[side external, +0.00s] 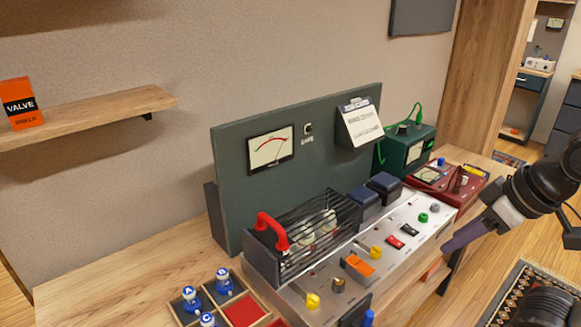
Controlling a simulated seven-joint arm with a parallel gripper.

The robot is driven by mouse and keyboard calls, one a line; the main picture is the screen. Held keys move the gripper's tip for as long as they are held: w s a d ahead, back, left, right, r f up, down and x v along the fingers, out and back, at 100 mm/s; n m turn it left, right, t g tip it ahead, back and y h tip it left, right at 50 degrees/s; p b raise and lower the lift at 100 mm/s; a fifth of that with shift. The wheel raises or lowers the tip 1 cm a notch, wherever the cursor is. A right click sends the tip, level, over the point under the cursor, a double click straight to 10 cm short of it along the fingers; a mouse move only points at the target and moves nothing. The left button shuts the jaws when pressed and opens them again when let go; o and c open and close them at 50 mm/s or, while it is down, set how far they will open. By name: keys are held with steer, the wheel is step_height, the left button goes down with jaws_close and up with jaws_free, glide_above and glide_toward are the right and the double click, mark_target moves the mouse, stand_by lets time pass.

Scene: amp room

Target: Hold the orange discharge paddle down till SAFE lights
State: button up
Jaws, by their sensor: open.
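The orange discharge paddle (358,265) sits on the front of the pale metal control panel (320,287), beside a yellow knob. The small round lamp (308,129) is on the upright dark green board, above a small label that looks like SAFE; it looks dark with a pale centre, with no clear glow. My gripper (452,245) is at the right, in front of the panel's right end. It is open, apart from the paddle and to its right. Its fingers are seen edge-on, so the gap between them is hard to see.
A black cage with glass tubes and a red handle (268,227) stands left of the paddle. The board carries a needle meter (270,149) and a clipboard (360,123). Yellow, red and green controls surround the paddle. A sectioned wooden tray (243,310) is at front left.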

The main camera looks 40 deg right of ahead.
steer(key=c, duration=0.4)
steer(key=shift+n, duration=0.5)
jaws_close()
steer(key=w+r+n+g, duration=0.2)
steer(key=w+r+n, duration=0.1)
steer(key=w+n, duration=0.8)
steer(key=w+d+f+n+g, duration=0.1)
steer(key=w+f+n+g, duration=0.2)
steer(key=w+f+n, duration=0.3)
step_height(320, 180, down, 3)
steer(key=shift+d+f+g, duration=0.1)
steer(key=shift+d+g, duration=0.1)
steer(key=shift+g, duration=0.1)
